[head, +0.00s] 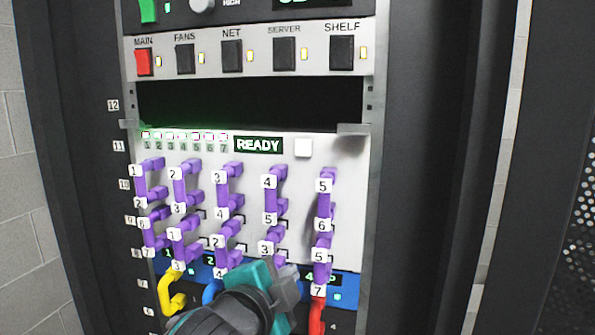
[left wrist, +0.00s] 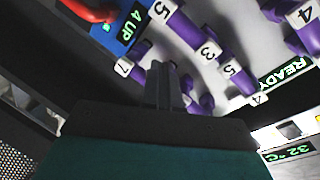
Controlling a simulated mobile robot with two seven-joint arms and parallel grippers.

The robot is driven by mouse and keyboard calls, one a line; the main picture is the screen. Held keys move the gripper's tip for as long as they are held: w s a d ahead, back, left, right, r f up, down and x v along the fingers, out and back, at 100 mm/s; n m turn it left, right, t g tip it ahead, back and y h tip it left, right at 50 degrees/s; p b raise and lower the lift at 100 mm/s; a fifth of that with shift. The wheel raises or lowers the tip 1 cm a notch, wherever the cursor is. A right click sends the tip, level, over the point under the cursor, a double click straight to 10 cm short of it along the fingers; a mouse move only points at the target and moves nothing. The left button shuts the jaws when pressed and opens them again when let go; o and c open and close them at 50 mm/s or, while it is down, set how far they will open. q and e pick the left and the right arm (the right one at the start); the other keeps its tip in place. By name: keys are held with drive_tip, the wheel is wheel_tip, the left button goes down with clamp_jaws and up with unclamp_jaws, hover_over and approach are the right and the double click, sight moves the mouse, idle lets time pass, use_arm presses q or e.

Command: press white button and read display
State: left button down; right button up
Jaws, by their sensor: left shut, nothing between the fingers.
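The display also shows at the right edge of the left wrist view (left wrist: 287,76). My left gripper (head: 288,280) is shut and empty, low in front of the panel, well below the button. Its closed fingers also show in the left wrist view (left wrist: 165,85). It covers part of the blue strip and some lower cable ends. My right gripper is in neither view.
Several purple cables with numbered tags (head: 275,195) stick out between the button and my gripper. A yellow cable (head: 170,290) and a red cable (head: 317,315) hang below. Above is an empty dark slot (head: 250,103) and a switch row with a red MAIN switch (head: 142,62).

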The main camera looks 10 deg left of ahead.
sight(302, 148)
use_arm(q)
drive_tip(key=s+r+m+t+y+p, duration=0.1)
drive_tip(key=s+r+m, duration=0.3)
drive_tip(key=r, duration=1.3)
drive_tip(key=shift+s+a+t+y, duration=0.3)
drive_tip(key=shift+s+t, duration=0.2)
drive_tip(key=shift+t, duration=0.4)
drive_tip(key=shift+r, duration=0.1)
drive_tip(key=w, duration=1.4)
drive_tip(key=shift+d+p, duration=0.3)
drive_tip(key=shift+p, duration=0.1)
drive_tip(key=shift+w, duration=0.1)
